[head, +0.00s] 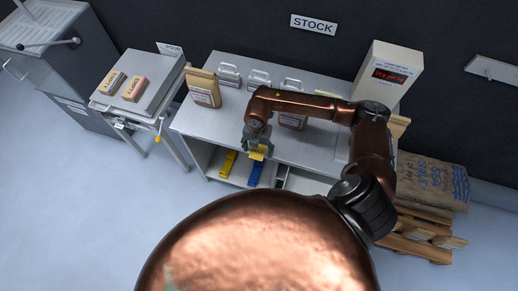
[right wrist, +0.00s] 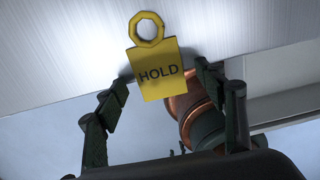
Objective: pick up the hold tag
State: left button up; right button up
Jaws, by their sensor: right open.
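The hold tag (right wrist: 158,80) is a flat yellow plate marked HOLD with a ring at its top. In the right wrist view its ring end lies over the bench top and its lower part sticks out past the bench edge. In the head view the tag (head: 258,153) shows as a small yellow patch at the bench's front edge. My right gripper (head: 256,144) is there, partly covering it. In the right wrist view the right gripper (right wrist: 162,84) is open, one finger on each side of the tag, with gaps on both sides.
Yellow (head: 228,163) and blue (head: 255,173) items sit on the shelf below. A salt sack (head: 433,182) lies on a pallet at right.

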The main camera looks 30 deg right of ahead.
jog(key=shift+f, duration=0.2)
jog(key=shift+c, duration=0.5)
jog(key=shift+s, duration=0.1)
jog(key=c, duration=0.9)
